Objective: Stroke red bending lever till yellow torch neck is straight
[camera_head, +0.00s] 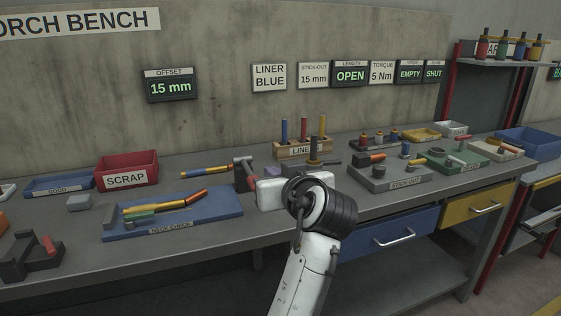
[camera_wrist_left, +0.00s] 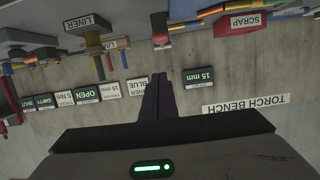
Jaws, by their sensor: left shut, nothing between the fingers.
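My left gripper (camera_wrist_left: 160,78) is shut and empty, its two dark fingers together in the left wrist view. In the head view its white hand hangs over the front middle of the bench and hides most of the fingers. The red lever (camera_head: 253,179) stands just left of the hand. In the left wrist view, which is upside down, its red end (camera_wrist_left: 160,40) shows just beyond the fingertips, with a small gap. The yellow torch neck (camera_head: 196,173) lies left of the lever, with blue and orange parts. My right gripper is not in view.
An offset display (camera_head: 171,87) reads 15 mm. A blue neck-check tray (camera_head: 225,205) holds orange and yellow torch parts. A red scrap bin (camera_head: 127,167) stands behind it. A wooden liner rack (camera_head: 289,151) and a grey stick-out fixture (camera_head: 402,178) stand to the right.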

